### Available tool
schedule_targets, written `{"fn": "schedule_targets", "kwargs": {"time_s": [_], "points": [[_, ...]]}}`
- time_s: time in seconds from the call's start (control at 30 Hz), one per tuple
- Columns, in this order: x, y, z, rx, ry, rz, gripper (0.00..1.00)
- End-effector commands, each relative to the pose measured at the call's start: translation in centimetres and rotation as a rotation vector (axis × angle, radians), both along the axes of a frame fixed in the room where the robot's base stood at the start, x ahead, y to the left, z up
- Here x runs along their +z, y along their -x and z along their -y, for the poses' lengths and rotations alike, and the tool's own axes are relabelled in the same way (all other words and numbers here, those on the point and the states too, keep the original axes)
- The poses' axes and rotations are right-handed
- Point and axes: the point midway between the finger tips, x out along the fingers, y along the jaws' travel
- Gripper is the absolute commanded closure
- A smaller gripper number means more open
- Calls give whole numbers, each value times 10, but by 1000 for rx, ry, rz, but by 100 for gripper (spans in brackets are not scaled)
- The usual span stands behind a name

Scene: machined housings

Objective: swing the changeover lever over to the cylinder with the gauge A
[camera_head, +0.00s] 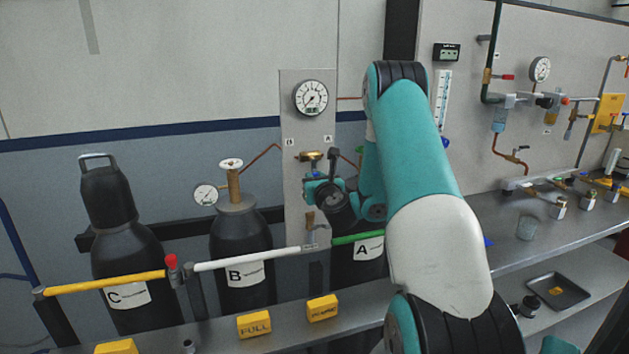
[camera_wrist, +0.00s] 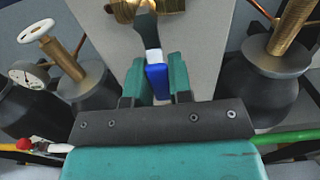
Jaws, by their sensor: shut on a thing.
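The changeover lever (camera_wrist: 147,36) has a dark arm, a white band and a blue end. In the wrist view it hangs roughly straight down from the brass valve body (camera_wrist: 160,5). My gripper (camera_wrist: 160,72) is shut on the lever's lower end, with a teal finger on each side. In the head view my gripper (camera_head: 320,190) is in front of the grey panel (camera_head: 293,200), below the brass valve body (camera_head: 311,156), and hides the lever. The panel bears B at left and A at right. Cylinder A (camera_head: 362,268) is at right, largely hidden by my arm.
Cylinder B (camera_head: 240,240) has a small gauge (camera_head: 205,194); cylinder C (camera_head: 122,245) is capped. A rail in yellow, white (camera_head: 245,259) and green runs before the cylinders. Yellow blocks (camera_head: 254,324) lie on the front ledge. A bench with fittings is at right.

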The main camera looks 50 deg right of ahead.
Motion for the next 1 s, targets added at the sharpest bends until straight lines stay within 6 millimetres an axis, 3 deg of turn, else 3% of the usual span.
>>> {"fn": "schedule_targets", "kwargs": {"time_s": [0.27, 1.0], "points": [[0, 2, 3, -1, 49, -29, 100], [7, 12, 20, -1, 431, -262, 100]]}}
